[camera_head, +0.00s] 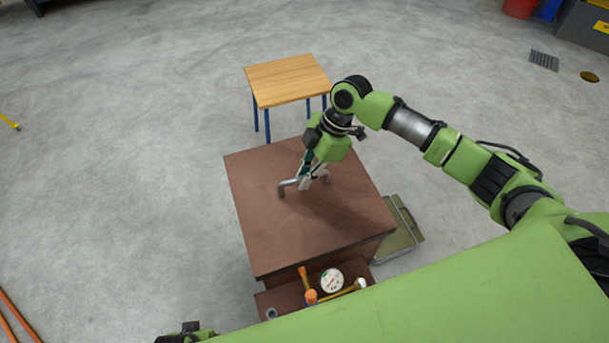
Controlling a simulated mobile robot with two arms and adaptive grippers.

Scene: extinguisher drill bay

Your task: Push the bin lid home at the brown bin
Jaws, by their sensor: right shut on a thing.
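The brown bin (368,254) stands in the middle of the view, its flat brown lid (262,222) on top. A grey bar handle (284,186) rises from the lid. My right gripper (314,182) reaches down from the upper right and is shut on the handle. The gripper's fingers hide part of the handle. From this angle I cannot tell whether the lid is fully seated. A small dark and green piece of my left arm shows at the bottom edge; its jaws are not seen.
A brown ledge at the bin's near side holds a round white gauge (331,280) and an orange-handled tool (308,290). A small wooden table (287,78) stands behind the bin. A flat olive object (401,238) lies at its right.

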